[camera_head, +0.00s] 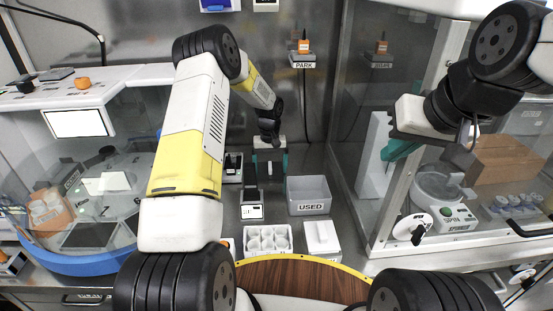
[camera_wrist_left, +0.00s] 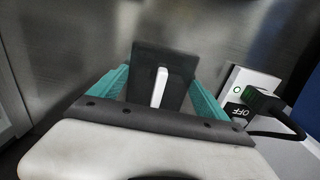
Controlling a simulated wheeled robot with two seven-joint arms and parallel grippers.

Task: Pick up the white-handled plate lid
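The plate lid (camera_wrist_left: 184,85) is a dark square with an upright white bar handle (camera_wrist_left: 160,87). In the left wrist view it lies between the two teal fingers of my left gripper (camera_wrist_left: 160,90); its near edge is hidden by the gripper's body. The fingers stand wide apart, and I see no finger closed on the handle. In the head view my left gripper (camera_head: 268,163) points down over the bench's back part, and the lid is not clear there. My right gripper (camera_head: 401,148) is at the right by the glass enclosure; its finger opening cannot be made out.
A grey USED bin (camera_head: 309,195) stands right of my left gripper. A small device with a display (camera_head: 252,211) and a white cup tray (camera_head: 267,239) are in front. A switch box marked OFF (camera_wrist_left: 247,95) with a cable is close to my left gripper's right side.

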